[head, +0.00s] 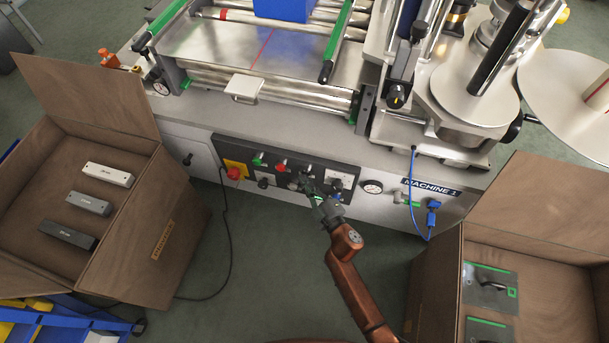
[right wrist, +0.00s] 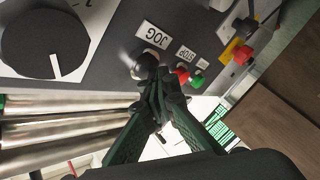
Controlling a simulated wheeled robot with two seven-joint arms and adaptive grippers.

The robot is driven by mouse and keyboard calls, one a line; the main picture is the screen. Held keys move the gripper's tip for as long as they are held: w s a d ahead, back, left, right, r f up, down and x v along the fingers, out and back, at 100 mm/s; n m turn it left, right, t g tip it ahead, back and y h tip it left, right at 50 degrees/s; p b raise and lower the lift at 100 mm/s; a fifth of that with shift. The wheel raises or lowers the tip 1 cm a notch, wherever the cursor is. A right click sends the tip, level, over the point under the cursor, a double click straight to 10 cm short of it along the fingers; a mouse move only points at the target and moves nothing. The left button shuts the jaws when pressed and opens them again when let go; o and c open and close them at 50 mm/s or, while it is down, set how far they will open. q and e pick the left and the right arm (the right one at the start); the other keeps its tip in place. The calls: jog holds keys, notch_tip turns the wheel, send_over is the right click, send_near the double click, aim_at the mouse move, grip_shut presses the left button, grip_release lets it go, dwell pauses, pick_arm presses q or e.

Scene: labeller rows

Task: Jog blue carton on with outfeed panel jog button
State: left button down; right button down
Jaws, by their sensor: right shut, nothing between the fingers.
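The blue carton (head: 283,9) sits on the conveyor rollers at the top of the head view, cut off by the frame edge. The dark control panel (head: 283,163) is on the machine's front, with several buttons and knobs. My right gripper (head: 315,194) is shut and empty in front of the panel. Its fingertips (right wrist: 158,76) are right at the JOG button and partly cover it; I cannot tell whether they touch. My left gripper is not in view.
A red button (right wrist: 182,75) and a green button (right wrist: 197,82) are close beside the fingertips, near the STOP label (right wrist: 186,54). A large black knob (right wrist: 45,40) is on the other side. Open brown boxes (head: 178,225) (head: 432,285) stand left and right.

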dwell(0.6)
jog(key=shift+s, duration=0.1)
jog(key=shift+s+a, duration=0.3)
jog(key=shift+s, duration=0.5)
jog(key=shift+s+a+p, duration=0.25)
jog(key=shift+s, duration=0.55)
jog(key=shift+s+a+p, duration=0.25)
jog(key=shift+s+p, duration=0.05)
jog(key=shift+s, duration=0.5)
jog(key=shift+s+a+p, duration=0.25)
jog(key=shift+s, duration=0.55)
